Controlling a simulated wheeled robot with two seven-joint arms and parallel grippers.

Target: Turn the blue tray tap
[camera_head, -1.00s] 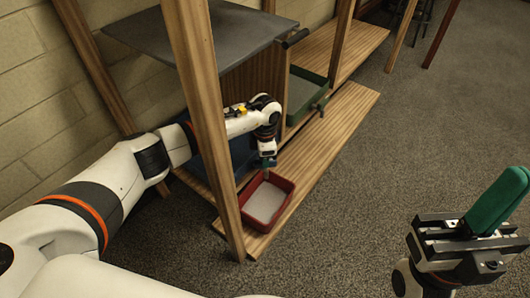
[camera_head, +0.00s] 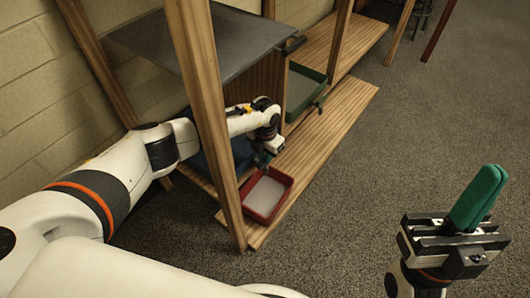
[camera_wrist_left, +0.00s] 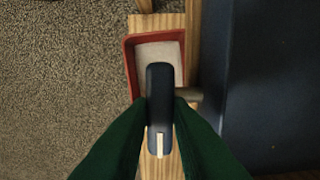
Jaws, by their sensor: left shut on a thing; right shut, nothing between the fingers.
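The blue tray (camera_head: 241,152) sits on the wooden rack behind a post, partly hidden by my left arm. Its dark side wall fills the right of the left wrist view (camera_wrist_left: 262,90). The tap handle (camera_wrist_left: 159,88) is a dark rounded lever with a pale stripe, and a short stem (camera_wrist_left: 188,94) joins it to the tray side. My left gripper (camera_head: 264,158) is shut on this handle, with its green fingers (camera_wrist_left: 160,122) on either side of it. My right gripper (camera_head: 477,197) is shut and empty, held over the floor at the right.
A red tray (camera_head: 267,194) with pale contents stands on the lower plank, below the tap. A green tray (camera_head: 321,78) sits further back. A wooden post (camera_head: 205,110) stands close to my left arm, and a grey sheet (camera_head: 245,45) lies above. The carpet at right is clear.

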